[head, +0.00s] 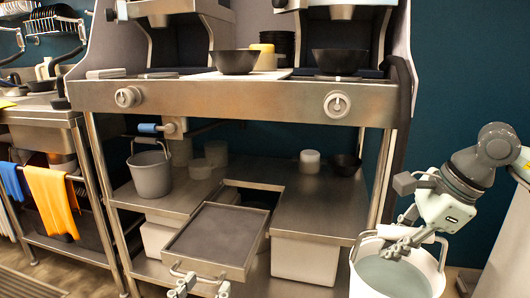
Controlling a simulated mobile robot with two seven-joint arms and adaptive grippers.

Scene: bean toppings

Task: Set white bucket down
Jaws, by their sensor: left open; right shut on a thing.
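The white bucket (356,282) is at the lower right, beside the right leg of the steel stand, with its open top facing up. Its inside looks grey-green; I cannot tell whether that is contents or the inner wall. My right gripper (404,246) comes from the upper right and is shut on the bucket at its handle and rim. The bucket's base is cut off by the picture edge, so what lies under it is hidden. My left gripper (198,289) is open and empty at the bottom edge, just in front of the bar handle of a grey-topped tray (210,238).
The steel stand (230,98) carries black bowls (234,62) on top. Its lower shelf (318,205) holds a grey bucket (150,174) at left and a small dark bowl (345,164) at right. Orange (50,202) and blue cloths hang at far left.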

